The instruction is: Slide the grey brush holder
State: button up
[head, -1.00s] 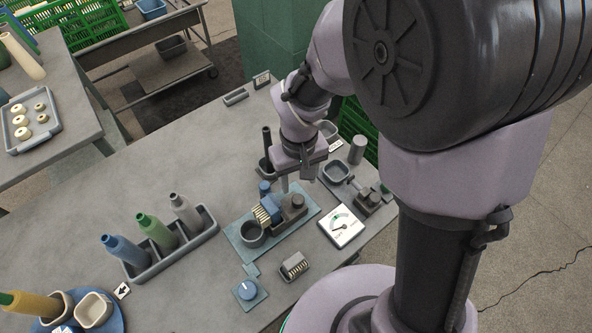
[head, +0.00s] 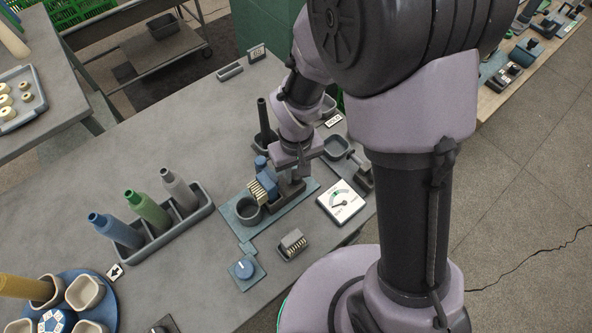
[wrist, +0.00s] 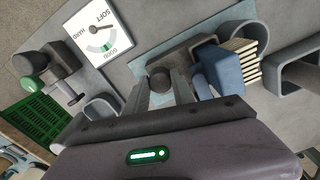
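The grey brush holder (head: 294,193) stands on a blue-teal plate (head: 240,222), beside a blue block (head: 267,183) with pale bristles. In the wrist view the holder (wrist: 190,50) has a round dark knob (wrist: 160,77) on its near end. My gripper (head: 290,176) is down at the holder, and its fingertips are hidden in the head view. In the wrist view the two fingers of my gripper (wrist: 161,88) stand on either side of the knob, very close to it. I cannot tell whether they press on it.
A round grey cup (head: 248,211) is on the plate's left end. A rack (head: 208,209) with several bottles stands left; a dark post (head: 263,125) stands behind.

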grip_shut()
